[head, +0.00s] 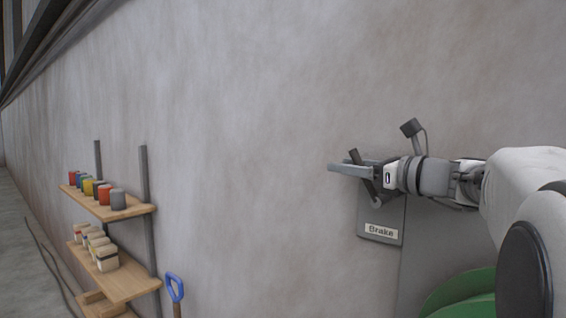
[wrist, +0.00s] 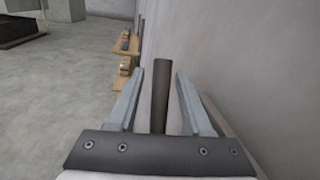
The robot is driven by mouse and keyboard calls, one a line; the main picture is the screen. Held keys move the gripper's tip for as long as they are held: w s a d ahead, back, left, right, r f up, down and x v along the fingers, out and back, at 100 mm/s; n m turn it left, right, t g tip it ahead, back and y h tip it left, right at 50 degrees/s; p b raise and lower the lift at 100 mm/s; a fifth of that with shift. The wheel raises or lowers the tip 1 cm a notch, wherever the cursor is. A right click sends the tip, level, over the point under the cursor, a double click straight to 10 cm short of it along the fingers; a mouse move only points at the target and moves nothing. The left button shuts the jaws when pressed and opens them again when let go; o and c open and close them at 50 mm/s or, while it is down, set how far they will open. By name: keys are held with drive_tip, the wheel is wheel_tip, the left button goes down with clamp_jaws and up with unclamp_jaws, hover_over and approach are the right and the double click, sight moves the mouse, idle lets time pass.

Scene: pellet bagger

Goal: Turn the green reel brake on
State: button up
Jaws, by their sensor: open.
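The brake is a grey box (head: 380,217) on the wall with a label reading "Brake". A dark lever (head: 367,187) on it stands tilted, its top leaning left, and part of it is hidden behind my gripper. My gripper (head: 335,168) is at the lever, pointing left along the wall. In the wrist view, the dark lever (wrist: 160,95) stands between the two pale fingers of my gripper (wrist: 161,72), with a gap on each side. The fingers are open and hold nothing. Part of a green reel (head: 462,292) shows at the lower right, partly behind my arm.
A wall shelf (head: 125,285) with several coloured cans and pale containers stands at the left. A blue-handled tool (head: 175,287) leans beside it. The wall (head: 260,120) between the shelf and the brake is bare. Open floor (wrist: 70,80) shows left in the wrist view.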

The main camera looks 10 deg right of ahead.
drive_tip(key=shift+w+a, duration=0.1)
drive_tip(key=shift+w, duration=0.05)
drive_tip(key=shift+c, duration=0.3)
clamp_jaws()
idle(1.1)
